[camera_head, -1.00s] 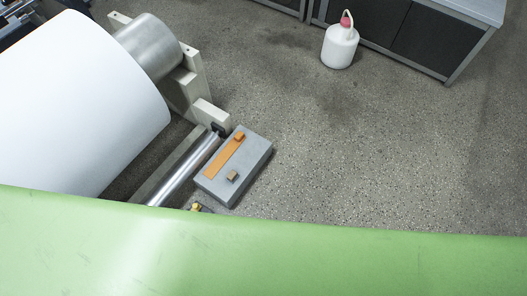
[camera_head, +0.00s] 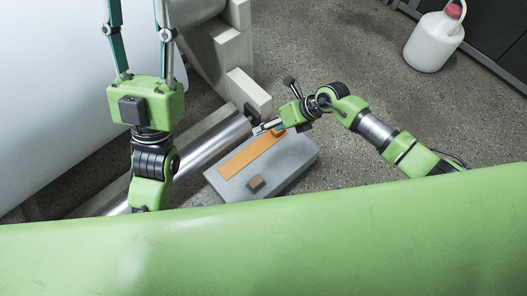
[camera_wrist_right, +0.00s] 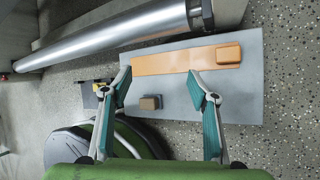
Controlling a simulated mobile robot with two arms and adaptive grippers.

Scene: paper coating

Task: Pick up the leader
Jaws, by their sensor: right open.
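The leader appears to be the orange strip (camera_head: 250,155) lying flat on a grey block (camera_head: 296,165), with a small orange block at its far end. It also shows in the right wrist view (camera_wrist_right: 165,61). My right gripper (camera_head: 268,127) is over the far end of the grey block, near the strip's orange end. In the right wrist view its two fingers (camera_wrist_right: 160,84) are spread wide and empty, with tips near the strip's lower edge. My left gripper (camera_head: 138,25) is spread open over the white roll, its fingertips cut off by the top edge.
A small brown block (camera_head: 256,183) sits on the grey block, beside the strip. A metal roller (camera_head: 205,148) runs along its left side. The large white roll (camera_head: 60,90) fills the left. A white bottle (camera_head: 433,42) stands on open floor at the upper right.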

